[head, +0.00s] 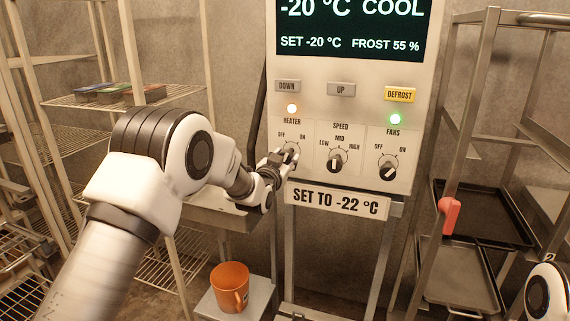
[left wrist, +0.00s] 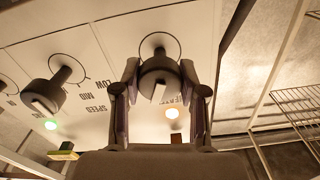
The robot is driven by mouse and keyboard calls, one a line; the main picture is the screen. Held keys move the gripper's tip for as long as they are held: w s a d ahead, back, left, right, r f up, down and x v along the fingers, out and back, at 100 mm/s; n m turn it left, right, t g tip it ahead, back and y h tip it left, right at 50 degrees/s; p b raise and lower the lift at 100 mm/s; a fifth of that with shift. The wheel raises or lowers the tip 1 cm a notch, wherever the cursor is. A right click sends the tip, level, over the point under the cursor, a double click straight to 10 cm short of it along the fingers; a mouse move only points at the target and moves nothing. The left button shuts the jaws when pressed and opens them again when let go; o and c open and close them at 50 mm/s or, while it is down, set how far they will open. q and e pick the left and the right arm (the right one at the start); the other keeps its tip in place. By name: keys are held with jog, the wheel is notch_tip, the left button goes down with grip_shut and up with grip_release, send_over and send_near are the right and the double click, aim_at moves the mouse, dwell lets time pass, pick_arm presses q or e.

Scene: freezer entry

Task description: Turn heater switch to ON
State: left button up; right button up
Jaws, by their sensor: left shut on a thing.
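The heater switch (head: 291,150) is a dark round knob under the HEATER label on the control panel, with OFF and ON marked above it. My left gripper (head: 283,160) covers much of it in the head view. In the left wrist view the knob (left wrist: 158,73) sits between the two fingers of the left gripper (left wrist: 159,85), which is shut on it. A pale pointer mark shows on the knob face; I cannot tell surely which label it meets. The orange heater lamp (head: 292,108) is lit. My right gripper is out of view.
The speed knob (head: 337,160) and fans knob (head: 387,168) are to the right, with a green lamp (head: 395,119) lit. A sign (head: 337,203) hangs below. An orange mug (head: 230,287) stands low down. Racks flank the panel, one with a red clip (head: 449,215).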

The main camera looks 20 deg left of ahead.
pick_arm(q)
jog(key=shift+r+m+b, duration=0.15)
jog(key=shift+m+b, duration=0.15)
jog(key=shift+m, duration=0.6)
jog(key=o, duration=0.9)
jog(key=shift+o, duration=1.3)
jog(key=shift+w, duration=0.1)
jog(key=s, duration=1.2)
jog(key=shift+a+f, duration=0.2)
